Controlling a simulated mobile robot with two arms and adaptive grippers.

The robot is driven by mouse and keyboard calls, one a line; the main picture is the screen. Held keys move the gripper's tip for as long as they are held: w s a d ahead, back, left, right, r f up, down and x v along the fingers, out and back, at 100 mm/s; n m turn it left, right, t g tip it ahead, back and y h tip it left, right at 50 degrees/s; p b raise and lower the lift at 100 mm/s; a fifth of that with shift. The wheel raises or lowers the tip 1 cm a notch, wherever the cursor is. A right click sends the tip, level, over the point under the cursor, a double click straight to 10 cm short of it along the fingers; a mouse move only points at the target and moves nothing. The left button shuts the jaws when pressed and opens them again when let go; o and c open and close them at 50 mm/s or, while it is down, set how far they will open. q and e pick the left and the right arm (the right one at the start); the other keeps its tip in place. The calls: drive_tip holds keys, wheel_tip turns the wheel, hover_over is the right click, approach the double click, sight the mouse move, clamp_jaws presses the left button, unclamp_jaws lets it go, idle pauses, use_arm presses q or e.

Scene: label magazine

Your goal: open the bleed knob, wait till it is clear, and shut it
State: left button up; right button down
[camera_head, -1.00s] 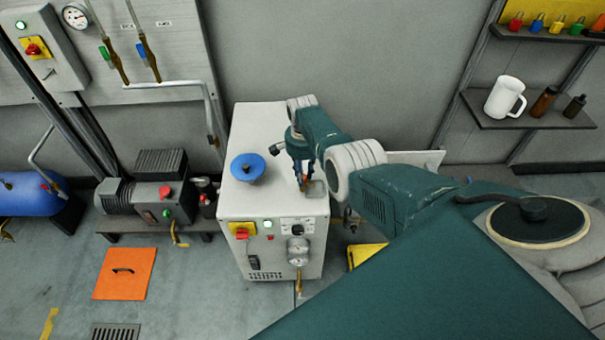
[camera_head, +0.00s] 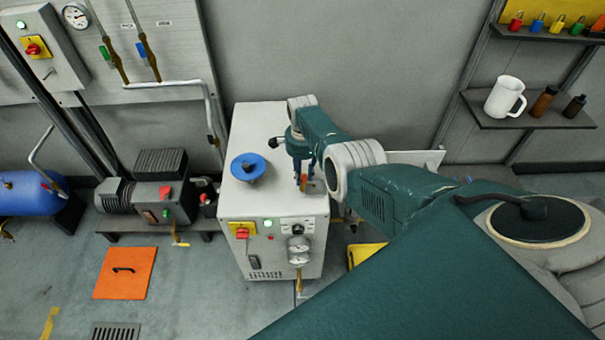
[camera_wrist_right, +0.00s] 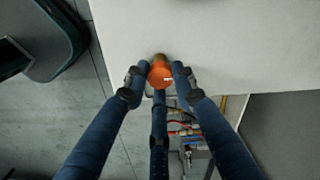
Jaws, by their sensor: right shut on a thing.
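The bleed knob (camera_wrist_right: 160,75) is a small round orange knob with a white mark on it, on a brass-coloured stem at the edge of the cabinet top in the right wrist view. My right gripper (camera_wrist_right: 160,80) has its dark blue fingers closed around the knob. In the head view my right gripper (camera_head: 304,181) reaches down onto the cabinet's right front corner, and a bit of orange shows between its fingers. Whether any fluid flows from the knob cannot be seen. My left gripper is not in view.
A shelf with a white jug (camera_head: 504,96) is at the right. A pump (camera_head: 160,190) stands at the left.

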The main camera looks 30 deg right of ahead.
sight(303, 177)
drive_tip(key=shift+w, duration=0.1)
drive_tip(key=c, duration=1.4)
unclamp_jaws()
wheel_tip(303, 177, up, 12)
